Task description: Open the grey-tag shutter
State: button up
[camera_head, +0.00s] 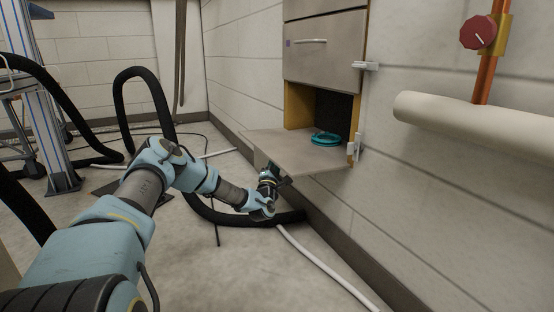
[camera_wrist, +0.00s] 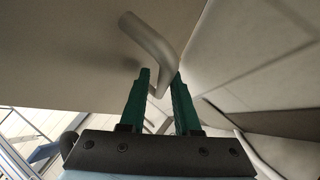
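A wall cabinet has two stacked shutters. The lower shutter (camera_head: 290,149) is folded down and lies about level, its compartment (camera_head: 300,105) open behind it. No grey tag shows on it. A teal ring (camera_head: 326,139) lies at the compartment's mouth. My gripper (camera_head: 270,172) is under the lowered shutter, near its outer left part. In the wrist view, my gripper's green fingers (camera_wrist: 161,76) stand apart on either side of the bent metal handle (camera_wrist: 150,38) on the shutter's face (camera_wrist: 70,55). Contact between fingers and handle cannot be told.
A white pipe (camera_head: 470,120) and a red knob (camera_head: 478,32) are at right. Black hoses (camera_head: 145,85) and a white hose (camera_head: 325,268) cross the floor.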

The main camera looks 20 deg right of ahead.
jog(key=shift+a+r, duration=0.1)
jog(key=shift+r, duration=0.05)
jog(key=p+v, duration=0.4)
jog(key=v, duration=0.7)
